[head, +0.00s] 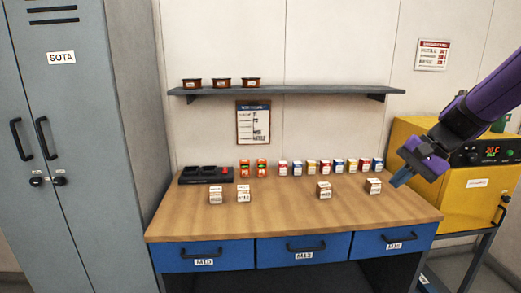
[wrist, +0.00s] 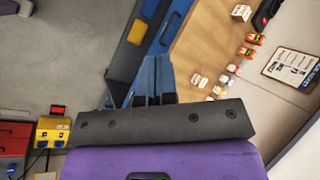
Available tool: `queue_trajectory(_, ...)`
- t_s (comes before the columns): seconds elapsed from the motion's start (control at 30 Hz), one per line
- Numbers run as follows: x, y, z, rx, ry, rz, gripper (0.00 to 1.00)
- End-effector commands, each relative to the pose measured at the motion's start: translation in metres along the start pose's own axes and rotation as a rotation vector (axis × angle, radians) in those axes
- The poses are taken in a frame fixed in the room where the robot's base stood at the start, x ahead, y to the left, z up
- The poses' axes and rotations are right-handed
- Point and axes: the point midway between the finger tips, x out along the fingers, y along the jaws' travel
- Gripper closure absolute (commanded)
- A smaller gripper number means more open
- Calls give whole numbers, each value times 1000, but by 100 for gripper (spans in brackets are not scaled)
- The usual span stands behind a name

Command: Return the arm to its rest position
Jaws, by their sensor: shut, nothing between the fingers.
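My purple arm (head: 484,108) reaches in from the right edge in the head view. My gripper (head: 399,180) hangs above the right end of the wooden bench, near the yellow machine. Its blue fingers point down and left. In the wrist view my gripper (wrist: 156,72) shows its fingers together, with nothing held between them. The closest small white-labelled box (head: 373,186) stands on the bench to the left of the fingers, apart from them.
The wooden bench (head: 285,212) carries several boxes, cans and a black tray (head: 206,175). A shelf (head: 290,91) holds three brown pots. The yellow machine (head: 462,190) stands right, a grey locker (head: 70,150) left. The bench's front middle is clear.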

Motion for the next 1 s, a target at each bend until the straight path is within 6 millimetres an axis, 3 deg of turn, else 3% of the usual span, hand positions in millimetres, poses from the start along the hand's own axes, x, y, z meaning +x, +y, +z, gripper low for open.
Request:
queue_trajectory(0.2,-25,4,62,-192,87,131,100)
queue_trajectory(0.6,-64,39,154,-517,270,326,100)
queue_trajectory(0.8,-80,63,186,-660,368,399,100)
queue_trajectory(1.0,-88,80,201,-743,431,437,100)
